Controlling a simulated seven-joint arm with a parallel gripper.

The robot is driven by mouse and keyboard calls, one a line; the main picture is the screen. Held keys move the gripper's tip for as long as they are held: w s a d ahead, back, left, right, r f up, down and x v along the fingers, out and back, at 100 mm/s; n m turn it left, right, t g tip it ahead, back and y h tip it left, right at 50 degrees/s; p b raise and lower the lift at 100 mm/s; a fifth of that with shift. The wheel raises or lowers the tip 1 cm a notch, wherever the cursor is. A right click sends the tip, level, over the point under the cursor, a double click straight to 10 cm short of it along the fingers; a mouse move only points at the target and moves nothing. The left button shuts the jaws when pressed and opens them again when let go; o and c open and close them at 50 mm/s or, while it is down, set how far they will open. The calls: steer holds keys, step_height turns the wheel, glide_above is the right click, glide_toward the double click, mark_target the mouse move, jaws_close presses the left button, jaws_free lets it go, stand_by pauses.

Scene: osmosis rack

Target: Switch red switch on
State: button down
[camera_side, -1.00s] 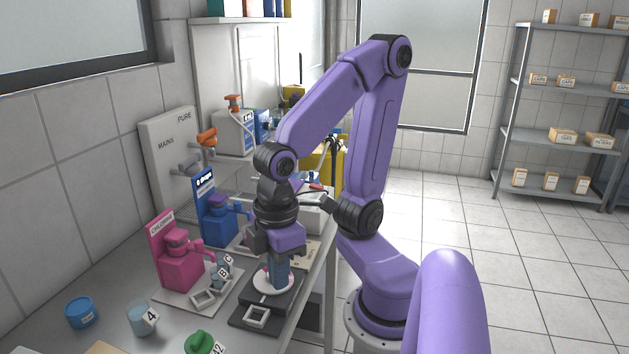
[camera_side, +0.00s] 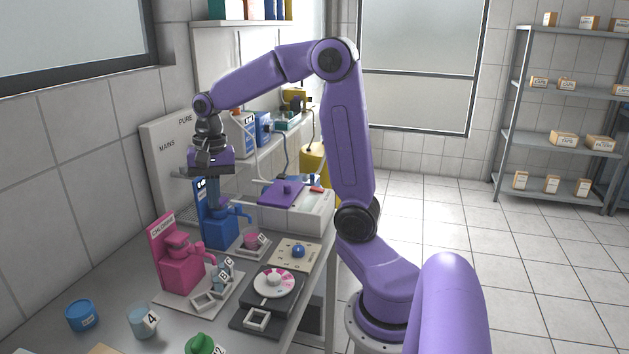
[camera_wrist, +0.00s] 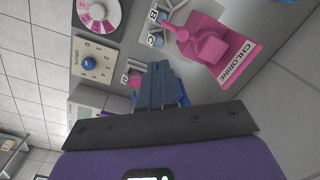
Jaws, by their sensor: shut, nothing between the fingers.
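A small red part (camera_side: 317,189), which looks like the red switch, sits on top of the white box (camera_side: 305,212) at the back right of the bench. It is too small to tell its position. My gripper (camera_side: 214,204) points down in front of the blue dispenser (camera_side: 216,228), left of the white box and well apart from the red part. Its fingers are shut and empty; they also show in the wrist view (camera_wrist: 160,88). I cannot make out the red part in the wrist view.
A purple plate with a knob (camera_side: 283,193) lies on the white box beside the red part. The pink chlorine dispenser (camera_side: 180,262), a blue-knob panel (camera_side: 298,253) and a pink-and-white dial (camera_side: 274,282) stand nearer. Open floor lies to the right.

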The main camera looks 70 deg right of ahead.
steer(key=w+d+m, duration=0.2)
steer(key=d+m, duration=0.4)
steer(key=d, duration=0.3)
steer(key=m+t, duration=0.1)
steer(key=m, duration=1.8)
glide_above(313, 187)
steer(key=s, duration=0.3)
steer(key=shift+w+a+r+h, duration=0.1)
steer(key=shift+w+r+h, duration=0.1)
steer(key=shift+r+h, duration=0.15)
steer(key=f, duration=0.4)
steer(key=w+f, duration=0.1)
steer(key=f, duration=0.4)
steer(key=w+f, duration=0.1)
steer(key=f, duration=0.4)
